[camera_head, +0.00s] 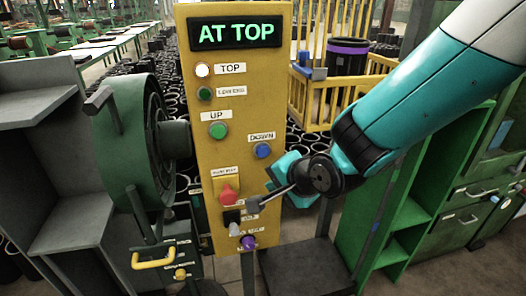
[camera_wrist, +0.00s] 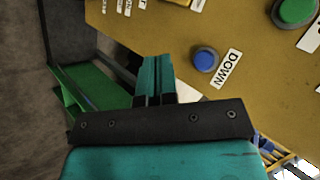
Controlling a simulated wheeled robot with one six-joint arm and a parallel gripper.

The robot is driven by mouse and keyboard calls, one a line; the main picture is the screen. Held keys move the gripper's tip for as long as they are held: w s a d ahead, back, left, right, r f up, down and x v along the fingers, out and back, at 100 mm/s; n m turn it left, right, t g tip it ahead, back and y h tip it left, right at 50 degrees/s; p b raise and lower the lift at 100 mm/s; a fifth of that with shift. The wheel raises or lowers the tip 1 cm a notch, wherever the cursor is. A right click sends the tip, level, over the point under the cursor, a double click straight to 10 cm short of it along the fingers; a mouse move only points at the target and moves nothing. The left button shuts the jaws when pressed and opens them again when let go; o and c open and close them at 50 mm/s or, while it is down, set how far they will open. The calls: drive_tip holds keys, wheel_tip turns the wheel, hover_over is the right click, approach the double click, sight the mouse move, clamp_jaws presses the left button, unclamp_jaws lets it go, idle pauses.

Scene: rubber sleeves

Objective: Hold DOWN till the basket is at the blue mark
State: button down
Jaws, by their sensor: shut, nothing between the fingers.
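The yellow control panel (camera_head: 235,160) has a display (camera_head: 236,32) reading AT TOP. The blue DOWN button (camera_head: 263,150) sits on its right side, and it also shows in the wrist view (camera_wrist: 204,60). My gripper (camera_wrist: 156,65) is shut and empty. In the wrist view its fingertips are left of the button and apart from it; in the head view my gripper is low and right of the button. A yellow railed frame (camera_head: 296,95) stands behind the panel, with a black purple-rimmed bin (camera_head: 347,57). I cannot tell which is the basket, nor see a clear blue mark.
The green UP button (camera_head: 218,131), a red knob (camera_head: 228,194) and a purple button (camera_head: 249,242) share the panel. A white lamp (camera_head: 203,70) beside TOP looks lit. A green drum (camera_head: 135,150) stands left; green shelves (camera_head: 420,205) stand right.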

sight(263, 151)
drive_tip(key=shift+w+a+p, duration=0.15)
drive_tip(key=shift+w+a, duration=0.25)
drive_tip(key=shift+w, duration=0.95)
drive_tip(key=shift+w+a+p, duration=0.2)
drive_tip(key=shift+w+a, duration=0.15)
drive_tip(key=shift+w, duration=1)
drive_tip(key=shift+w+a+p, duration=0.15)
drive_tip(key=shift+w+a, duration=0.25)
drive_tip(key=shift+w, duration=0.95)
drive_tip(key=shift+w, duration=0.15)
drive_tip(key=shift+w+a, duration=0.15)
drive_tip(key=shift+w, duration=0.15)
